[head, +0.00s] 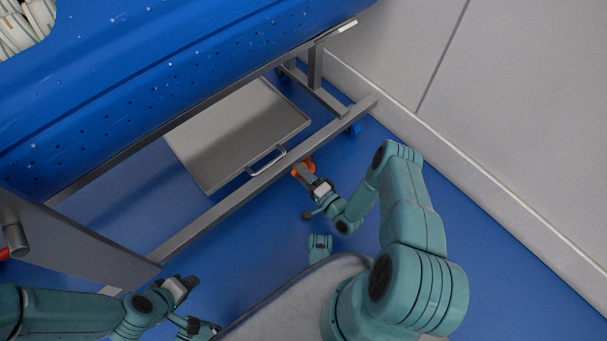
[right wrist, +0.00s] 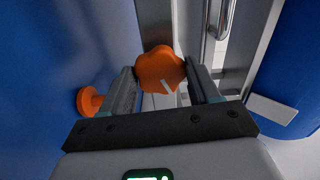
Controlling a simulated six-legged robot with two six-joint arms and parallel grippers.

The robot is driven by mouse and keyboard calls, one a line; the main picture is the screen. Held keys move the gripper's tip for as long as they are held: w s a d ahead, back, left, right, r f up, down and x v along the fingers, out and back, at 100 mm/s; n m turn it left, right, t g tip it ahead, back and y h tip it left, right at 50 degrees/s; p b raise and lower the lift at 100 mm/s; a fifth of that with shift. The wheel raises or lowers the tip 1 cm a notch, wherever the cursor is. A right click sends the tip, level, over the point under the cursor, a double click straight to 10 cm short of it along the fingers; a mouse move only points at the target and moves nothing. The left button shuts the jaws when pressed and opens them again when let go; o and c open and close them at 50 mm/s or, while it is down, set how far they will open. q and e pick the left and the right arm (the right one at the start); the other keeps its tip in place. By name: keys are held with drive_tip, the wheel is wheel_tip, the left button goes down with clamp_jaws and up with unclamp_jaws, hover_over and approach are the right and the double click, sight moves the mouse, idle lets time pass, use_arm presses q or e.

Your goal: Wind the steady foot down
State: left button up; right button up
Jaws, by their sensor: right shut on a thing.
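An orange lobed knob (right wrist: 160,70) with a pale mark sits between the two fingers of my right gripper (right wrist: 162,84) in the right wrist view. The fingers are shut on its sides. In the head view my right gripper (head: 308,179) reaches the orange knob (head: 299,171) at the lower rail of the carrier frame, and hides part of it. A round orange foot (right wrist: 90,101) shows left of the fingers in the right wrist view, towards the blue floor. I cannot tell whether it touches the floor. My left gripper (head: 180,287) is at the lower left, away from the knob; its jaws are unclear.
The blue tub (head: 150,90) stands on a grey metal frame (head: 225,207). A grey tray (head: 240,135) with a handle (head: 267,160) lies under the tub, close to the knob. A pale wall (head: 510,90) closes the right side. Blue floor (head: 270,225) is open in front of the rail.

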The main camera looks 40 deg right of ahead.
drive_tip(key=shift+w+n, duration=0.1)
drive_tip(key=shift+n, duration=0.5)
drive_tip(key=o, duration=1.1)
drive_tip(key=shift+c, duration=0.2)
